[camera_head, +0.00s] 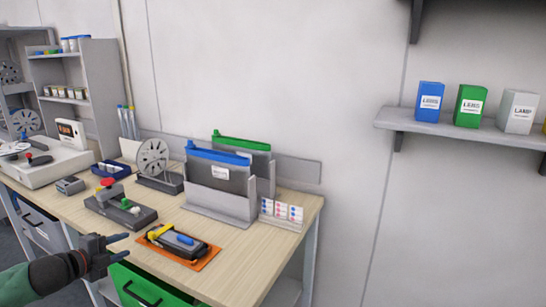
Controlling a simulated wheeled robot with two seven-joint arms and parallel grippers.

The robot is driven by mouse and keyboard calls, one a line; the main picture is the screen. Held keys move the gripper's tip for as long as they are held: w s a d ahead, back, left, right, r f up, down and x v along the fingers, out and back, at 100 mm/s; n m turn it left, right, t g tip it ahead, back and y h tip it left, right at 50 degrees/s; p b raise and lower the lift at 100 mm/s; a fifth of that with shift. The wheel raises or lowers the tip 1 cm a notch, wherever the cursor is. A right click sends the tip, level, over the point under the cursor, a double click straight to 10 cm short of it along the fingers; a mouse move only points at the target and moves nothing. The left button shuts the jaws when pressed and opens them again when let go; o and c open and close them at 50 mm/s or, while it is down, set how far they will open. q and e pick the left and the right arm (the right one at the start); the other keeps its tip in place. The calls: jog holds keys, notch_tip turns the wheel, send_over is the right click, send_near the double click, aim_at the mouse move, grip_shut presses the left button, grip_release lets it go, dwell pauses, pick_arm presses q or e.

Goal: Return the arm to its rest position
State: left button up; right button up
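My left gripper (122,247) shows at the lower left of the head view, with its arm coming in from the left edge. Its two dark fingers point right and stand apart, with nothing between them. It is in front of the workbench (252,258), near its front edge and above a green drawer (130,283). My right arm and gripper are not in view.
An orange tray (154,245) with a yellow and black device (180,241) lies near the bench front. A holder (226,203) with blue- and green-topped folders stands behind. A wall shelf (420,124) carries boxes at right.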

pick_arm(q)
jog(key=s+a+f+n+g+y, duration=0.3)
jog(key=s+a+f+n+y, duration=0.1)
jog(key=a+f+n+y, duration=0.35)
jog(key=s+d+f+n+g+y+p, duration=0.1)
jog(key=s+d+f+n+g+y, duration=0.35)
jog(key=s+f, duration=0.85)
jog(key=s+d+f+n+g+h+p, duration=0.1)
jog(key=s+d, duration=0.5)
jog(key=d, duration=0.6)
jog(key=s+d+f+n+g+h+p, duration=0.2)
jog(key=s+d+h, duration=0.3)
jog(key=d, duration=0.7)
jog(key=s+d+f+n+g+h+p, duration=0.1)
jog(key=s+d+f+n+h, duration=0.1)
jog(key=s+d, duration=0.5)
jog(key=d+n+h, duration=0.1)
jog(key=d, duration=0.4)
jog(key=shift+s+n+p, duration=0.3)
jog(key=shift+n+p, duration=0.05)
jog(key=shift+n, duration=0.05)
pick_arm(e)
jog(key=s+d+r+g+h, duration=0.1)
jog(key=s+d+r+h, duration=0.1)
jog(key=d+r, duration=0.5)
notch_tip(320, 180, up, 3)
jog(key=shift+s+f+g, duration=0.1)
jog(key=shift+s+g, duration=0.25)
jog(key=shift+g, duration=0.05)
